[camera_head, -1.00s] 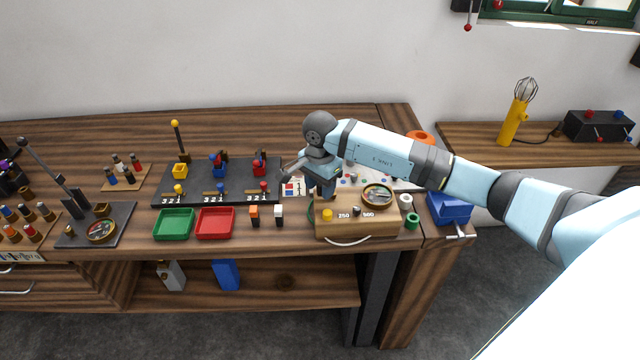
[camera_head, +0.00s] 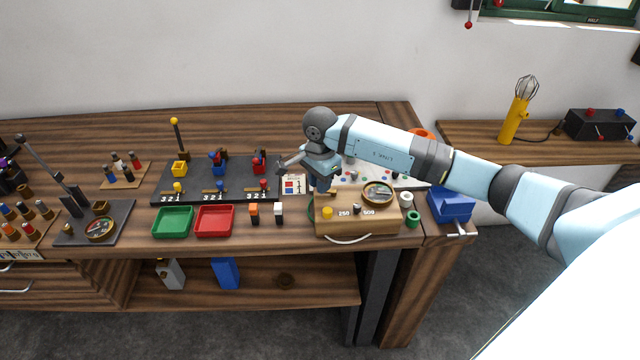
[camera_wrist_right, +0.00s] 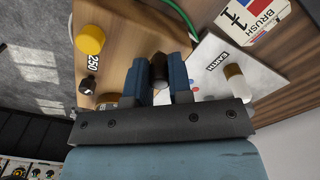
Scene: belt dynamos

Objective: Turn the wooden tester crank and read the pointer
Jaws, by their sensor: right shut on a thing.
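The wooden tester (camera_head: 385,221) is a light wooden box near the bench's right end, with a yellow knob (camera_head: 327,214), a small dark knob and the labels 250 and 500. Its round brass-rimmed dial (camera_head: 378,194) is on top; the pointer is too small to read. My right gripper (camera_head: 322,190) is over the tester's back left part. In the right wrist view its blue fingers (camera_wrist_right: 160,78) are shut on a dark, round crank handle (camera_wrist_right: 160,67). The rest of the crank is hidden by the gripper. My left gripper is not in view.
A green tray (camera_head: 173,222) and a red tray (camera_head: 214,221) lie left of the tester, with orange and white small blocks between. A dark board (camera_head: 240,195) with several fixtures is behind them. A blue vise (camera_head: 451,206) is at the right edge. A "BRUSH" card (camera_wrist_right: 257,18) lies near the gripper.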

